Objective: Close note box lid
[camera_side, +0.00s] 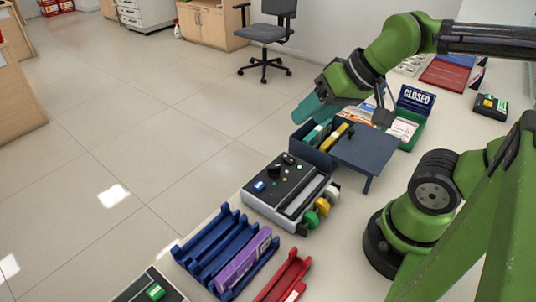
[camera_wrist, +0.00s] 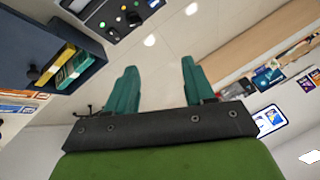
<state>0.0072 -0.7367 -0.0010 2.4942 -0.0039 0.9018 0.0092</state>
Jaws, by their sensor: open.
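The note box (camera_side: 325,161) is dark blue and stands on the counter, with yellow and teal note bundles (camera_side: 333,136) showing in its uncovered left part. Its flat dark blue lid (camera_side: 368,148) lies off to the right, leaving that part open. A small dark knob shows at the lid's left edge. In the wrist view the box (camera_wrist: 88,42) is at the upper left, with bundles and a dark knob (camera_wrist: 33,73). My gripper (camera_side: 308,110) has teal fingers and hangs above and left of the box. In the wrist view its fingers (camera_wrist: 158,78) are apart with nothing between them.
A grey device (camera_side: 290,190) with knobs and coloured rolls stands in front of the box. A green tray with papers and a CLOSED sign (camera_side: 415,97) is behind it. Blue racks (camera_side: 222,245) and a red rack (camera_side: 284,278) are nearer. Open floor lies to the left.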

